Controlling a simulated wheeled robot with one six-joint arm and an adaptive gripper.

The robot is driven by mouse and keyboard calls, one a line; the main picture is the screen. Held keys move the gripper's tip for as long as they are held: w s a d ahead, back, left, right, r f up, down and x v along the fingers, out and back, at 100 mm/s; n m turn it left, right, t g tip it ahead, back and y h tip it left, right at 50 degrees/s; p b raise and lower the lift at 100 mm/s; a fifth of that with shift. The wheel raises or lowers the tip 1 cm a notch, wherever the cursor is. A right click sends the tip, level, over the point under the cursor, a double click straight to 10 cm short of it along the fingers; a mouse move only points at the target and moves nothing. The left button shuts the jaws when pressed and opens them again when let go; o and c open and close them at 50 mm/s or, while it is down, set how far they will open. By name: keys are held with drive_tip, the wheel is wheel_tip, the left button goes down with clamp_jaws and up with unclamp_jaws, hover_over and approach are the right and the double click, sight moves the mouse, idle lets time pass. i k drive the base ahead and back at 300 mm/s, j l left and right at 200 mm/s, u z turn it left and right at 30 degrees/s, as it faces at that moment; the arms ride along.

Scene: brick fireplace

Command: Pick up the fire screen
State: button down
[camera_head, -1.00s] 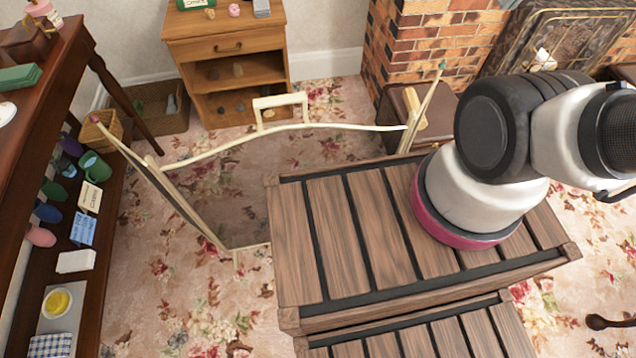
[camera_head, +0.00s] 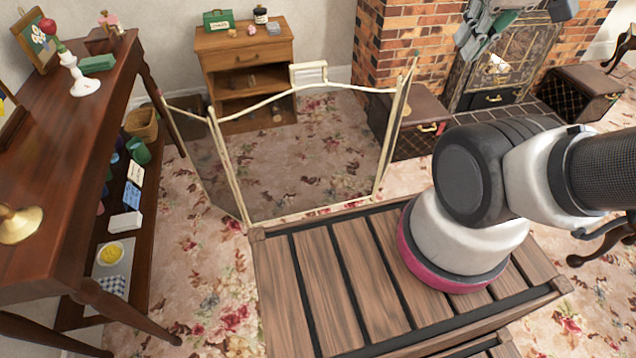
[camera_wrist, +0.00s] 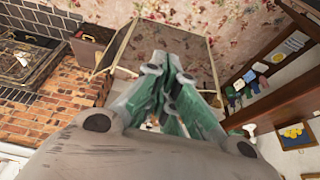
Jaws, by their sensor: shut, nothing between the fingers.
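My gripper (camera_head: 488,28) is at the upper right of the head view, in front of the fireplace and apart from the screen. In the wrist view its green-grey fingers (camera_wrist: 168,62) are together and empty.
A dark wooden side table (camera_head: 75,150) with items on top and on its shelf stands left. A small wooden cabinet (camera_head: 243,52) is behind the screen. A brown case (camera_head: 420,118) stands by the screen's right panel, near the brick fireplace (camera_head: 400,35).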

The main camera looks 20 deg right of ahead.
sight(310, 148)
drive_tip(key=k, duration=0.2)
drive_tip(key=i+j, duration=1.05)
drive_tip(key=i+z, duration=0.05)
